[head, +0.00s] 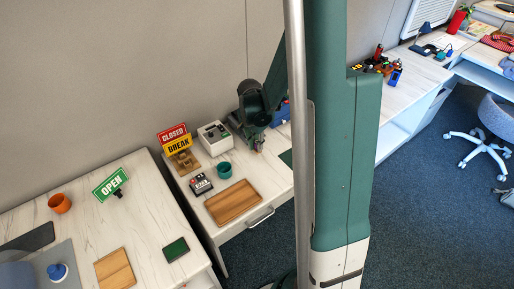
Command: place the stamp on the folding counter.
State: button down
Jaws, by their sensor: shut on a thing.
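My gripper (258,146) points down over the back right of the drawer desk (240,236), close to a white boxy device. It is shut on a small brownish thing at its fingertips, too small and covered to tell whether this is the stamp. A blue-topped object with a pale base (58,271), shaped like a stamp, stands on a grey mat on the left counter (150,212), far from my gripper. Which surface is the folding counter I cannot tell.
On the desk are CLOSED and BREAK signs (178,143), a white device (214,138), a teal cup (224,169) and a wooden tray (215,212). The left counter holds an OPEN sign (110,184), an orange cup (60,203) and a green pad (176,249). Its middle is clear.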

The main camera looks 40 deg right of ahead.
jog(key=shift+r+p, duration=0.6)
jog(key=shift+r, duration=3)
jog(key=shift+w, duration=0.1)
jog(key=w+a+r+n, duration=0.2)
jog(key=w+a+n, duration=0.6)
jog(key=a, duration=0.1)
jog(key=w+a+r+n+t+y, duration=0.1)
jog(key=w+a+r+n, duration=0.1)
jog(key=w+a+n, duration=0.5)
jog(key=shift+w+a+r+n, duration=0.3)
jog(key=shift+w+a+n, duration=0.15)
jog(key=shift+a, duration=0.55)
